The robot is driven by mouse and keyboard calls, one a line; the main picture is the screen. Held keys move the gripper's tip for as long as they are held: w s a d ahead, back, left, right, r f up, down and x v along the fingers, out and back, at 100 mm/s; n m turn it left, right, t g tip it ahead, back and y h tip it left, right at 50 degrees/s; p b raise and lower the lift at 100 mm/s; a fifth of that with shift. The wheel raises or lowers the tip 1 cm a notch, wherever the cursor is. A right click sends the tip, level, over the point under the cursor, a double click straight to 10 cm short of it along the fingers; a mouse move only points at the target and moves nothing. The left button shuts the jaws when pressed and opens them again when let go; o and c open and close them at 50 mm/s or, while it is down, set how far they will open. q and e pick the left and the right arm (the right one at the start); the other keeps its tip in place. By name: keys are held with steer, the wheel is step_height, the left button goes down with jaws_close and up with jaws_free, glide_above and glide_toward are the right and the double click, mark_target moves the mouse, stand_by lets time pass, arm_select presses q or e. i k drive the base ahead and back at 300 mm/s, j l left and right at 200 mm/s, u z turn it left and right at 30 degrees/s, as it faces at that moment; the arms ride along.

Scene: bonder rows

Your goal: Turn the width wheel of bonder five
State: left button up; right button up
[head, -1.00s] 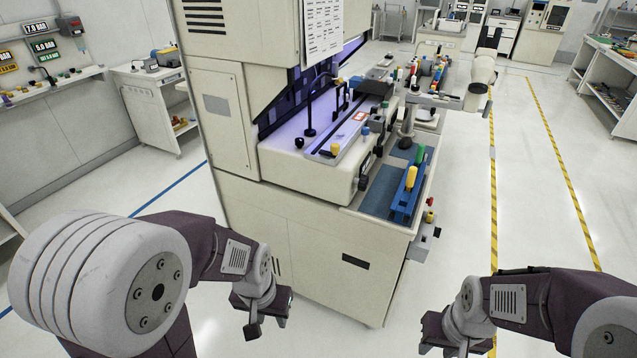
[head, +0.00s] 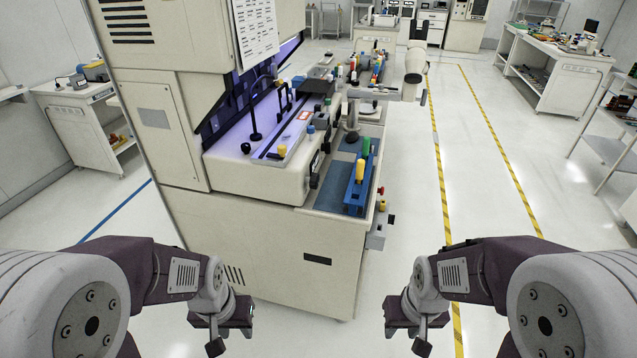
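A large cream bonder (head: 270,240) stands ahead, left of centre, with a purple-lit work opening. Its number cannot be read. Its projecting bed carries a black knob (head: 245,148), a yellow-topped knob (head: 282,150) and a blue-topped knob (head: 311,130). A dark round control (head: 315,181) sits on the bed's right end. I cannot tell which control is the width wheel. My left gripper (head: 222,328) hangs low in front of the bonder, touching nothing visible. My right gripper (head: 408,328) hangs low over the floor to its right. Neither shows anything held; finger gaps are unclear.
A blue rack (head: 357,190) with yellow and green handles sits in the bonder's right-hand tray. Red and yellow buttons (head: 381,198) stick out at its right side. Floor between yellow-striped lines (head: 500,170) is free. Workbenches stand far right (head: 575,70) and left (head: 75,100).

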mark_target(313, 180)
steer(key=l+u, duration=0.2)
steer(key=l, duration=0.3)
steer(key=l+u, duration=0.2)
steer(key=l, duration=0.3)
steer(key=k+l+u, duration=0.2)
steer(key=l, duration=0.25)
steer(key=l+u, duration=0.2)
steer(key=l, duration=0.3)
steer(key=k+l+u, duration=0.2)
steer(key=l, duration=0.3)
steer(key=i, duration=0.1)
